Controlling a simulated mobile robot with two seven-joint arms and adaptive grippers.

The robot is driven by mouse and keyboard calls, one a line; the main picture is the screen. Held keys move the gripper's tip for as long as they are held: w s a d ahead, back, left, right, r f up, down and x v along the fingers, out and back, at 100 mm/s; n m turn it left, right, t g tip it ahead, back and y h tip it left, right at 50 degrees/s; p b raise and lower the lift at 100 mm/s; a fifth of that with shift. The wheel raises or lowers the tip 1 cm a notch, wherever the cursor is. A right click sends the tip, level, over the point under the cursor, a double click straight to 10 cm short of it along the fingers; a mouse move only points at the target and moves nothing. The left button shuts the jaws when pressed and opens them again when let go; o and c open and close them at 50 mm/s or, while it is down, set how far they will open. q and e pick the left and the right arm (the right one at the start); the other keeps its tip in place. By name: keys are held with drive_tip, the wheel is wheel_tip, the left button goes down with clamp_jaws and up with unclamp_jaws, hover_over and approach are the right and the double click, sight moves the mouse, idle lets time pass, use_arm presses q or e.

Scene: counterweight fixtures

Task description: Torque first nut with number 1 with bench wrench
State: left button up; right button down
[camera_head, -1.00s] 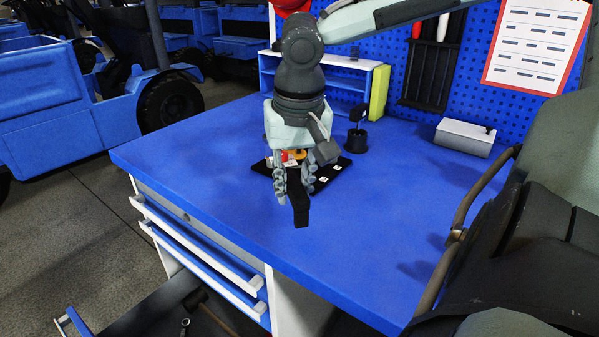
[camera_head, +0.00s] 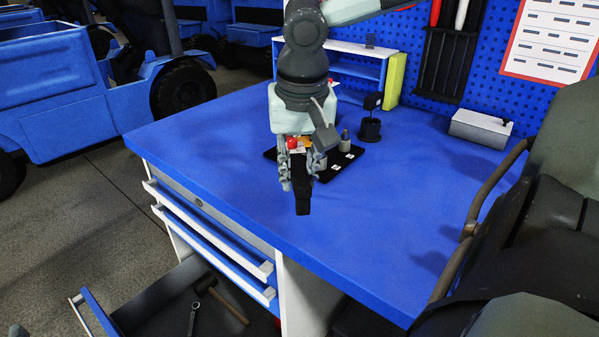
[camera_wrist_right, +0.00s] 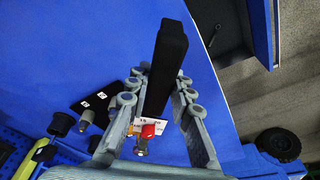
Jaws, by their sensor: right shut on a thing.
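My right gripper (camera_head: 298,180) is over the blue bench and also shows in the right wrist view (camera_wrist_right: 155,110). It is shut on the bench wrench, whose black bar (camera_head: 302,195) points down toward the bench's front edge; the bar is large in the wrist view (camera_wrist_right: 170,60). A red and orange part shows between the fingers. Behind the gripper lies a black board (camera_head: 333,173) with small white number tags and a grey nut-like post (camera_head: 345,142). The gripper hides part of the board, and I cannot read which tag is number 1. My left gripper is not in view.
A black round holder (camera_head: 370,128) stands behind the board. A white-topped box (camera_head: 481,128) and a blue shelf (camera_head: 350,70) are at the back. An open lower drawer (camera_head: 165,310) holds a hammer and a wrench. The bench's right half is clear.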

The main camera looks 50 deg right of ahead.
drive_tip(key=shift+r, duration=2.25)
drive_tip(key=shift+r, duration=1.45)
drive_tip(key=shift+f, duration=0.1)
